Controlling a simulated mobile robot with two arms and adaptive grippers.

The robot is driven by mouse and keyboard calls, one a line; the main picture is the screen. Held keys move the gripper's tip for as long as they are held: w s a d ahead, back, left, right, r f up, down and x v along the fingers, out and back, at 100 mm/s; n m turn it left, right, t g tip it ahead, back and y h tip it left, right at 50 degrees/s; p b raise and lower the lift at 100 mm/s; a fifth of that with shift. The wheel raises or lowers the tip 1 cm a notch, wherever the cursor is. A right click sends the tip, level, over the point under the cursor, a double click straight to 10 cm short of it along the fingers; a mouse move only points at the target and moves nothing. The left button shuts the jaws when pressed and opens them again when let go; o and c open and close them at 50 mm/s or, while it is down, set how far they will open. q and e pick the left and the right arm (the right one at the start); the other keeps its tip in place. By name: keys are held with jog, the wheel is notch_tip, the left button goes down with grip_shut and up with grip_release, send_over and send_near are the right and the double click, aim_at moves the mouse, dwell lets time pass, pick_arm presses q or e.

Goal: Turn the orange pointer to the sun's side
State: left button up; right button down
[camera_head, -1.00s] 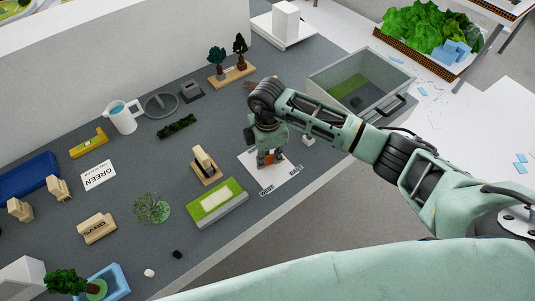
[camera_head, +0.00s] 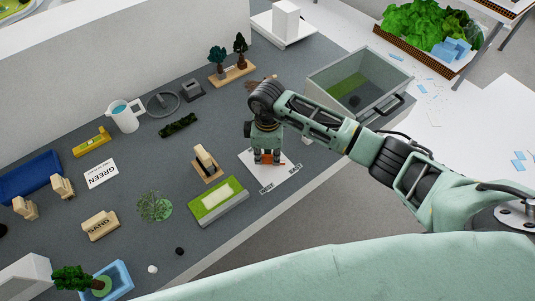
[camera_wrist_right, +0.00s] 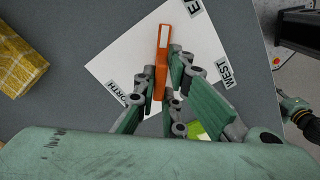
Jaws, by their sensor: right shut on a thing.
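The orange pointer (camera_wrist_right: 162,48) lies over a white card (camera_wrist_right: 112,62) with direction labels at its corners. My right gripper (camera_wrist_right: 162,82) is shut on the pointer, its fingers on either side. The pointer's free end extends toward the top of the wrist view, between the NORTH label (camera_wrist_right: 125,97) and a partly cut-off label starting with E (camera_wrist_right: 194,7). The WEST label (camera_wrist_right: 226,76) is at the card's right corner. In the head view my right gripper (camera_head: 268,157) hides most of the pointer. I cannot make out a sun. A teal and black part of mine, perhaps my left gripper, shows at the wrist view's right edge.
A grey open bin (camera_head: 320,97) stands right of the card, beyond my forearm. A wooden block on a base (camera_head: 206,166) and a green-topped tray (camera_head: 226,214) stand close on the left. The table's front edge is near the card.

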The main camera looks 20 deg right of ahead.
aim_at(268, 155)
jog(key=c, duration=1.8)
grip_release()
jog(key=shift+c, duration=0.2)
notch_tip(268, 155, up, 12)
